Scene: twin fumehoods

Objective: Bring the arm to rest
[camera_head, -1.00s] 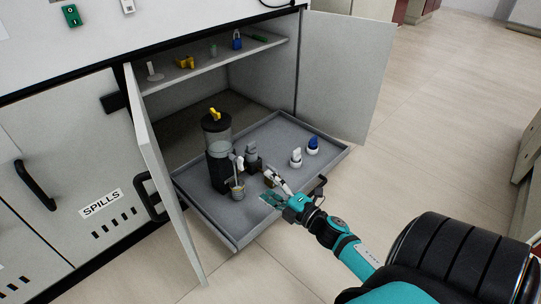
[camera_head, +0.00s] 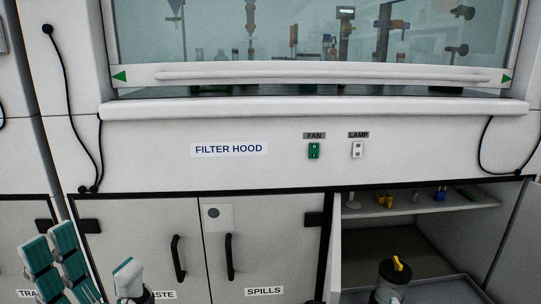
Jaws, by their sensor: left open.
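My left gripper (camera_head: 50,240) is at the lower left of the head view. Its two teal-padded fingers point up and stand apart, with nothing seen between them. It is in front of the closed lower cabinet doors and partly covers a label there. A white and teal part of my arm shows just right of it, cut off by the bottom edge. My right gripper is not in view.
The filter hood's white sash handle (camera_head: 320,72) runs across the top. The SPILLS door (camera_head: 262,230) is shut. At the lower right, an open cabinet holds a shelf (camera_head: 420,206) with small items. A dark container with a yellow top (camera_head: 399,272) stands below it.

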